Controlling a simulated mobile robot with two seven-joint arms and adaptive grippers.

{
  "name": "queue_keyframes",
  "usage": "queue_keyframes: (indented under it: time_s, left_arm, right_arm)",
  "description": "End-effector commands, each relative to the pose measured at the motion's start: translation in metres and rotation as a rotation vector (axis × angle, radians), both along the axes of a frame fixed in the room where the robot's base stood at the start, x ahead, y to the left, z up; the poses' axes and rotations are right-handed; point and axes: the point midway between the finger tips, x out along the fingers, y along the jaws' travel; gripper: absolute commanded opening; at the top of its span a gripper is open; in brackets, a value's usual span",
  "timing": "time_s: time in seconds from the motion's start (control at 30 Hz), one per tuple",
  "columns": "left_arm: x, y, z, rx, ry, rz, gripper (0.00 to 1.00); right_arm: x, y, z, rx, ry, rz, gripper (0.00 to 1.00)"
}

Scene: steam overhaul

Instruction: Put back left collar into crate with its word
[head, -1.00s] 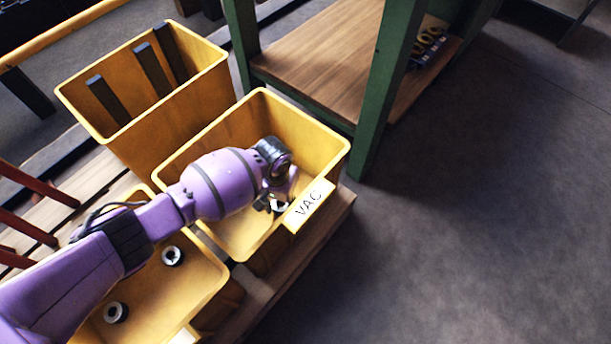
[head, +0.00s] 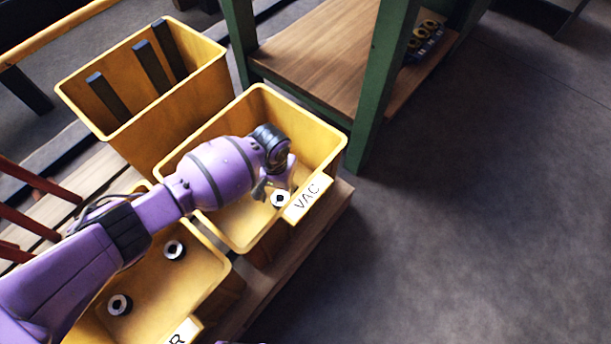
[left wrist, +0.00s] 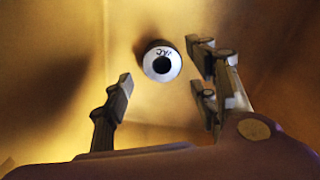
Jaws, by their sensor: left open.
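The collar (head: 280,199) is a short dark ring with a white face and a dark hole. It is inside the yellow crate labelled VAC (head: 237,247), near the label end. In the left wrist view, the collar (left wrist: 153,66) shows upside-down lettering that looks like VAC. I cannot tell whether it touches the crate floor. My left gripper (head: 270,188) reaches down into this crate, open and empty. Its fingers are spread on either side of the collar in the wrist view, without visible contact. My right gripper is not in view.
A nearer yellow crate (head: 212,296), its label partly cut off and ending in R, holds two collars (head: 174,250) (head: 119,304). A back crate (head: 188,105) holds dark bars. A green-legged wooden bench (head: 310,70) stands behind. Floor at right is clear.

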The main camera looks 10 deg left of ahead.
Motion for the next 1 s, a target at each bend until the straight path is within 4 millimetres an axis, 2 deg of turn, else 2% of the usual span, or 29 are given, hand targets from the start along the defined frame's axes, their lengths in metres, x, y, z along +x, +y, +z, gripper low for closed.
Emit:
queue_keyframes:
  time_s: [0.03,0.1,0.3,0.4,0.57,1.0]
  left_arm:
    - [0.0,0.001,0.018,0.001,-0.002,0.001,0.54]
    - [0.0,0.0,0.035,-0.001,-0.003,0.001,0.54]
    - [-0.001,0.001,0.072,0.0,0.0,0.0,0.54]
    - [-0.001,0.001,0.083,0.0,0.001,0.001,0.54]
    - [-0.002,0.001,0.09,0.001,0.004,0.001,0.54]
    - [-0.002,0.001,0.089,0.001,0.004,0.001,0.54]
  right_arm:
    - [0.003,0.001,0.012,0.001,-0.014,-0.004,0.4]
    - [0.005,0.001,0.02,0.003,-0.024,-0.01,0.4]
    - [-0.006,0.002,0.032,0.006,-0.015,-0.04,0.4]
    - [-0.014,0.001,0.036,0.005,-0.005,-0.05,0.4]
    - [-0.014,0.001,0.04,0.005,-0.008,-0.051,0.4]
    - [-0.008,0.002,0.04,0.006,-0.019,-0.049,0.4]
